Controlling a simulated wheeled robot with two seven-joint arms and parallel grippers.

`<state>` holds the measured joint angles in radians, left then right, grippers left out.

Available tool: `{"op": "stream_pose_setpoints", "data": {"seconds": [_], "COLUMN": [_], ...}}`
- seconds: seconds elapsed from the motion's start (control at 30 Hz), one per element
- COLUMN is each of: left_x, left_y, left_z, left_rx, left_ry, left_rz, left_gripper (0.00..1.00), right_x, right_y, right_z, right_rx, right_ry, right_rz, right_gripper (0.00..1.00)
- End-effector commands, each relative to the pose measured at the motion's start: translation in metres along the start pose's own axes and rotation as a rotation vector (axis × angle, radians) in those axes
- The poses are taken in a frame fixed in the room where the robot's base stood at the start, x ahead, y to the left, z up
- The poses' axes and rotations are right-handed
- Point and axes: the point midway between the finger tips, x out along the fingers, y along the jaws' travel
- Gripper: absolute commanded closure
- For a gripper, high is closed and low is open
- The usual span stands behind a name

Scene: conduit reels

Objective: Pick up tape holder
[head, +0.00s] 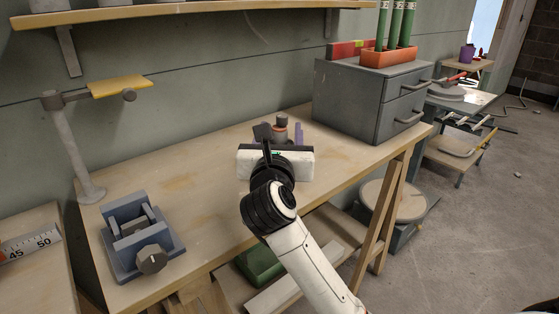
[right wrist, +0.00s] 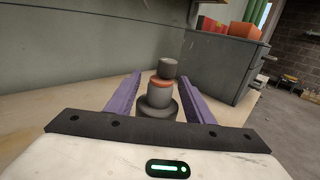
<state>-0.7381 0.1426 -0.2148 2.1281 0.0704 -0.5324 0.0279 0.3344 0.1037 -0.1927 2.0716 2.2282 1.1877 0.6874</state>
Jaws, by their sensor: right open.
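A dark grey stacked round object with an orange band, which I take to be the tape holder (head: 281,122), stands upright on the wooden workbench (head: 200,196). In the right wrist view the tape holder (right wrist: 160,92) stands between the two purple fingers of my right gripper (right wrist: 160,77). The fingers are open, one on each side, with visible gaps. In the head view my right gripper (head: 282,134) is mostly hidden by its white wrist body, which also covers the holder's lower part. My left gripper is out of view.
A grey drawer cabinet (head: 345,103) stands close behind on the right, topped by an orange tray (head: 389,56) with green tubes. A blue-grey vise-like device (head: 138,238) and a post with a yellow plate (head: 118,86) stand on the left. The bench middle is clear.

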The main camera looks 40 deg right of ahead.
Motion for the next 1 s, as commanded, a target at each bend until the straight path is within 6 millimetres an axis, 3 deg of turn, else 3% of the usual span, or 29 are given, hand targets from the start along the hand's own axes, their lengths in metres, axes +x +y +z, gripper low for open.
{"op": "stream_pose_setpoints", "data": {"seconds": [0.17, 0.43, 0.7, 1.0], "left_x": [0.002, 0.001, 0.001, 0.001], "left_y": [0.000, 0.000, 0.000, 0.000], "left_z": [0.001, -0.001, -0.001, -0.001], "left_rx": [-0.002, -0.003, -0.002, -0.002], "left_ry": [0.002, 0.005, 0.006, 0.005], "left_rz": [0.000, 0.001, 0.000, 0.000], "left_gripper": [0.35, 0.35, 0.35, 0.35], "right_x": [0.021, 0.024, 0.023, 0.023], "right_y": [0.000, 0.000, 0.000, 0.000], "right_z": [0.000, 0.000, 0.000, 0.001], "right_rx": [-0.001, 0.000, 0.000, 0.000], "right_ry": [0.000, 0.001, 0.000, -0.001], "right_rz": [-0.001, 0.000, 0.000, 0.000], "right_gripper": [0.52, 0.52, 0.98, 1.00]}}
